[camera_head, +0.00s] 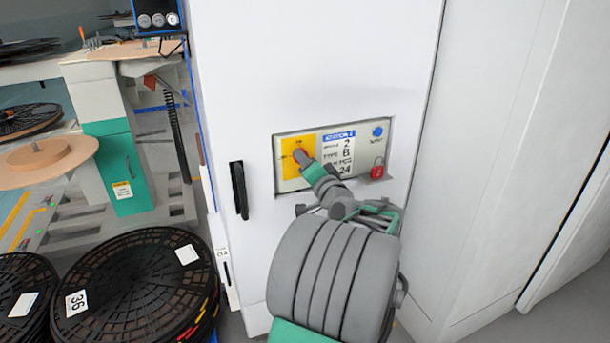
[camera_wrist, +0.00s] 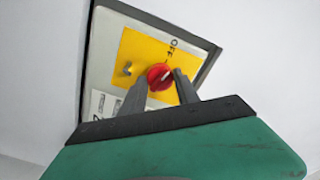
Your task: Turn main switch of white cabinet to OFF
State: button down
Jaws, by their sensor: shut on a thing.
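The white cabinet (camera_head: 310,70) stands in front of me with a recessed control panel (camera_head: 385,152) on its face. In the head view my gripper (camera_head: 308,164) reaches the panel's left part and partly covers the yellow plate. Lettering beside the knob is too small to read surely.
A black door handle (camera_head: 239,190) sits left of the panel. Black slotted reels (camera_head: 130,285) are stacked at lower left. White panels (camera_head: 500,120) stand to the right.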

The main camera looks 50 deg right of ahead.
jog(key=shift+f+n+b, duration=0.15)
jog(key=shift+n+b, duration=1.45)
jog(key=shift+b, duration=0.2)
jog(key=c, duration=0.9)
grip_release()
jog(key=v, duration=0.8)
jog(key=shift+w, duration=0.1)
